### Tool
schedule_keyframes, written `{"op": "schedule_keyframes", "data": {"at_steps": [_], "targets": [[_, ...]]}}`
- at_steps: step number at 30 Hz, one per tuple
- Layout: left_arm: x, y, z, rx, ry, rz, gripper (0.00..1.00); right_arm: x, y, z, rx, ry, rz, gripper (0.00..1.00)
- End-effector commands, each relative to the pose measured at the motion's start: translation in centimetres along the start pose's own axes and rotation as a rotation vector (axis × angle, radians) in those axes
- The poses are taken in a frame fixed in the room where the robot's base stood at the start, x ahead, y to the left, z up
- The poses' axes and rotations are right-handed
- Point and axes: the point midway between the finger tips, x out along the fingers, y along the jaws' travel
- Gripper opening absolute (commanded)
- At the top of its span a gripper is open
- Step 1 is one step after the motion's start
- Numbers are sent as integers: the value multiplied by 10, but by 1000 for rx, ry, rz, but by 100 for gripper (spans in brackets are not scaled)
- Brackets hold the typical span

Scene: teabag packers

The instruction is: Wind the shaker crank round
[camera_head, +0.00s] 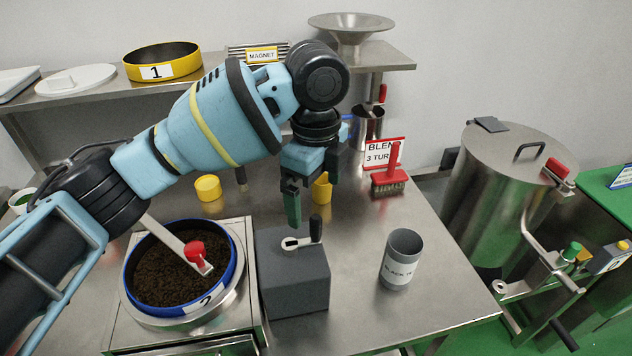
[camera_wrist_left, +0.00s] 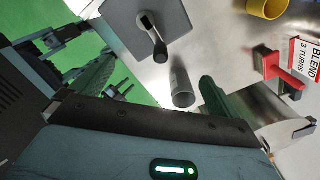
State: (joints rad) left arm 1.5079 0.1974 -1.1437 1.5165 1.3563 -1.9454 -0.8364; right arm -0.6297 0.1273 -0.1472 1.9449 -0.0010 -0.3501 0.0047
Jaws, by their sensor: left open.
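The shaker crank (camera_head: 302,241) sits on top of a dark grey box (camera_head: 294,283), right beside the blue-rimmed sieve (camera_head: 235,272). It is a short light metal arm with an upright black handle at its right end. In the left wrist view the crank (camera_wrist_left: 154,38) shows near the top. My left gripper (camera_head: 311,190) is open above and just behind the crank, its dark green fingers pointing down. Its fingers look apart from the handle and nothing is between them. In the wrist view the gripper (camera_wrist_left: 155,90) has its fingers spread wide. My right gripper is out of view.
The sieve holds dark tea and a red-knobbed bar crosses it. A grey labelled can (camera_head: 402,259) stands right of the box. A red brush (camera_head: 389,178) and yellow cups (camera_head: 208,188) stand behind. A steel drum (camera_head: 505,190) stands to the right.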

Motion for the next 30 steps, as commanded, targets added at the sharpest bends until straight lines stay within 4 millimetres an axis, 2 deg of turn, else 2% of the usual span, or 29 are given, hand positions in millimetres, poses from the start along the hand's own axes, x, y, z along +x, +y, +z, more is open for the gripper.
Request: {"op": "schedule_keyframes", "data": {"at_steps": [7,15,23,30], "targets": [[25,0,0,1,1,1,100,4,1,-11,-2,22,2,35],[52,1,0,0,0,1,100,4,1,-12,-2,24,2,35],[82,0,0,1,3,5,100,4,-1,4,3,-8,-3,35],[82,0,0,0,1,-1,100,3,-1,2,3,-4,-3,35]]}}
